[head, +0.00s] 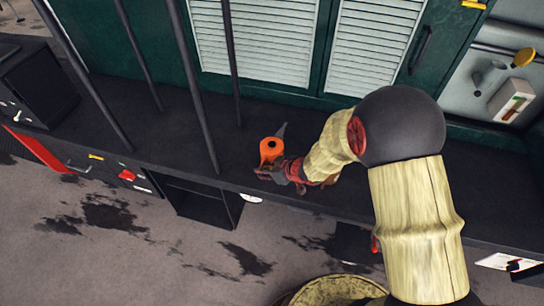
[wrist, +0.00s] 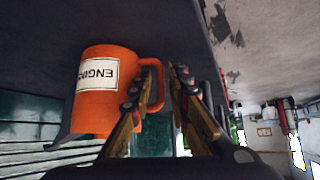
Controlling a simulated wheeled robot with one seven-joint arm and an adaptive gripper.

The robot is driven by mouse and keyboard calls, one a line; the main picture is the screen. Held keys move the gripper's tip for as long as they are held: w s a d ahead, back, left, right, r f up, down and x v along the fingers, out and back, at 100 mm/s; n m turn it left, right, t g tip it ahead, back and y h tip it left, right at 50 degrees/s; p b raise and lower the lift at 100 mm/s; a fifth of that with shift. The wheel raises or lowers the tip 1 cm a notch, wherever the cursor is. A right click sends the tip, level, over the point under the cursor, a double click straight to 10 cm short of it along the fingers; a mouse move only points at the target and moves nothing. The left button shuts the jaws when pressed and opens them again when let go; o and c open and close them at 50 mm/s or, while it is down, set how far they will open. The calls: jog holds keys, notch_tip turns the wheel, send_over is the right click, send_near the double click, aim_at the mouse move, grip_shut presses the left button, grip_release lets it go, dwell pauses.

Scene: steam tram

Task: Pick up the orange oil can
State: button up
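The orange oil can (head: 270,151) stands on the dark running board, with its grey spout pointing toward the green car side. In the wrist view the orange oil can (wrist: 105,105) appears upside down, with a white label and a loop handle (wrist: 159,82) on its right. My gripper (head: 284,172) is right beside the can at its near side. In the wrist view my gripper (wrist: 163,72) is open, its two fingers apart. The outer bar of the handle shows in the gap between them, and the left finger covers part of the loop. Contact cannot be told.
Dark upright poles (head: 196,90) stand left of the can. The green car side with white louvres (head: 258,40) rises behind it. The dark board (head: 165,125) is bare around the can, with stained floor below.

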jog(key=shift+w+a+f, duration=0.1)
jog(key=shift+a+f, duration=0.05)
jog(key=shift+f, duration=0.05)
jog(key=shift+c, duration=0.8)
grip_shut()
jog(key=shift+r, duration=0.1)
